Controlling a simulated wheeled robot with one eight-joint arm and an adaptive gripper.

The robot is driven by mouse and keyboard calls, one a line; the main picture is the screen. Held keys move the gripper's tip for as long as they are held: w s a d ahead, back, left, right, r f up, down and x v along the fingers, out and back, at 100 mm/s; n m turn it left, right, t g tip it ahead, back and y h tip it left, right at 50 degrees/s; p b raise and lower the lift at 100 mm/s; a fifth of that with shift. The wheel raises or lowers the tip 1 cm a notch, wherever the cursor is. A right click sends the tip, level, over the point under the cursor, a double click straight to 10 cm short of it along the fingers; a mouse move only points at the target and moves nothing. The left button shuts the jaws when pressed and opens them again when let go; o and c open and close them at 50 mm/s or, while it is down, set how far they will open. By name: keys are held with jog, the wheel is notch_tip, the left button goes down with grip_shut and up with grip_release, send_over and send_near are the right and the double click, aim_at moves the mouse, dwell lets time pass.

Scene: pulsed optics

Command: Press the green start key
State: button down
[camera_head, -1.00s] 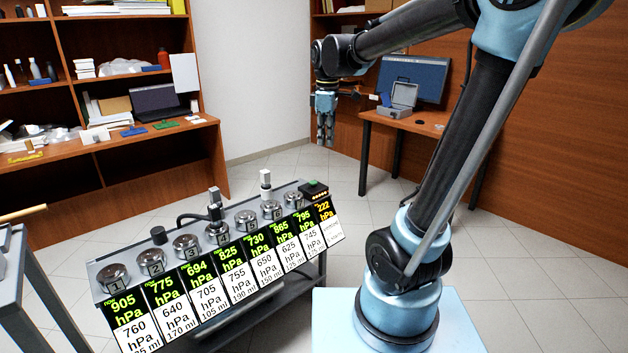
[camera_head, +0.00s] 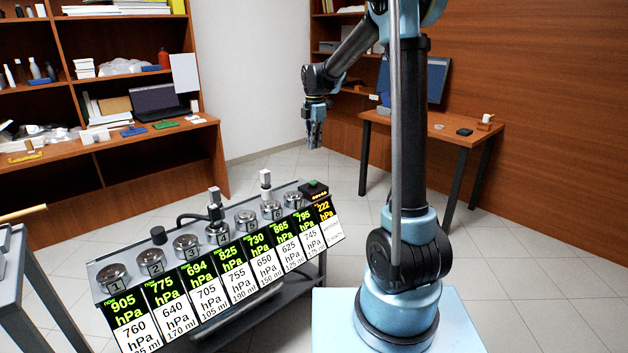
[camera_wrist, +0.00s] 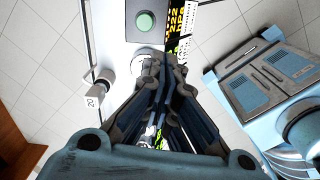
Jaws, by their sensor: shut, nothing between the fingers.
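The green start key (camera_wrist: 145,20) is a round button on a dark box at the top of the wrist view. In the head view the key (camera_head: 313,184) shows small on the black box at the far right end of the bench rig. My gripper (camera_head: 314,146) points down above that end of the rig, clear of the key. In the wrist view my gripper (camera_wrist: 161,62) has its fingers together and empty, below the key in the picture. The key is not covered.
The rig carries a row of numbered metal ports (camera_head: 150,262) and tilted pressure displays (camera_head: 225,262). An upright white-topped fitting (camera_head: 265,182) stands near the key. A desk with a monitor (camera_head: 437,80) is behind.

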aim_at(314, 183)
jog(key=shift+w+a+f+n, duration=0.15)
jog(key=shift+w+f+n, duration=0.65)
jog(key=shift+w+f, duration=0.6)
jog(key=shift+w+r, duration=0.1)
notch_tip(314, 183, down, 14)
jog(key=shift+r, duration=0.25)
jog(key=shift+f, duration=0.2)
jog(key=shift+f, duration=0.1)
